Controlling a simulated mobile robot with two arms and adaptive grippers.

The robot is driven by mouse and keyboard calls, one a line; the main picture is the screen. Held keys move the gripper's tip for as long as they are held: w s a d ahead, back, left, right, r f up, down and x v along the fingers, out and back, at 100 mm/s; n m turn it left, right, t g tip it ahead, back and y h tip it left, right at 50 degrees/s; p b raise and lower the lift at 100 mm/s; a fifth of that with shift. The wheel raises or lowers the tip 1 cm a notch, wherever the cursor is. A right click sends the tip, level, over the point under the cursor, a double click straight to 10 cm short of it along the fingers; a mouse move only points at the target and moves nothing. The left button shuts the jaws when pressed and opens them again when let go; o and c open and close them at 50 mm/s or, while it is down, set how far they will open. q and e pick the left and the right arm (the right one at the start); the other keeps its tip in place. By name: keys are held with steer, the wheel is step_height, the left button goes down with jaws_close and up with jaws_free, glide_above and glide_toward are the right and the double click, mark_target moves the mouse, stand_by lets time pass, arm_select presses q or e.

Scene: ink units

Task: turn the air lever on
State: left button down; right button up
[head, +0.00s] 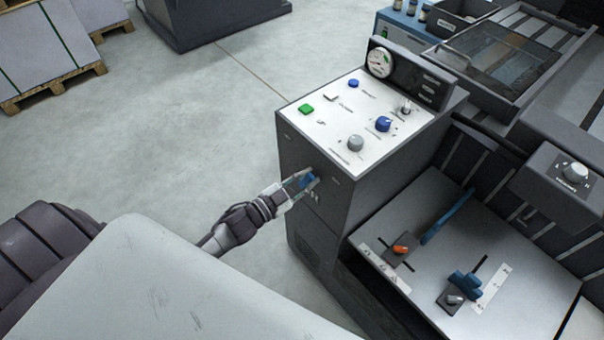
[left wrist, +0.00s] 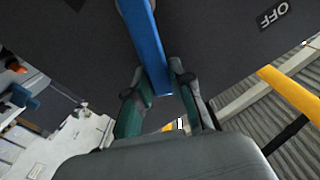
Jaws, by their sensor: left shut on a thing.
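The air lever (head: 307,183) is a small blue handle on the dark side face of the control cabinet. In the left wrist view the lever (left wrist: 148,42) is a long blue bar that runs from the top edge down between my fingers. My left gripper (head: 301,180) is shut on the lever's end; its fingers (left wrist: 162,88) lie on both sides of the bar. An OFF label (left wrist: 273,15) is on the dark panel right of the lever. The lever's pivot is out of the wrist view. My right gripper is not in view.
A tray with blue guides and an orange knob (head: 401,249) lies right of the cabinet. Pallets (head: 45,45) stand far left. The floor (head: 190,120) left of the cabinet is clear.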

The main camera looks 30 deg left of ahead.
arm_select(q)
steer(key=shift+s+d+f+m+b, duration=0.2)
steer(key=shift+d+f+m+b, duration=0.2)
steer(key=shift+m, duration=0.55)
steer(key=shift+s+d+f+m+b, duration=0.25)
steer(key=shift+d+m, duration=0.25)
steer(key=shift+m, duration=0.45)
steer(key=shift+f, duration=0.1)
steer(key=c, duration=1)
jaws_free()
steer(key=v, duration=1.2)
steer(key=shift+f, duration=0.1)
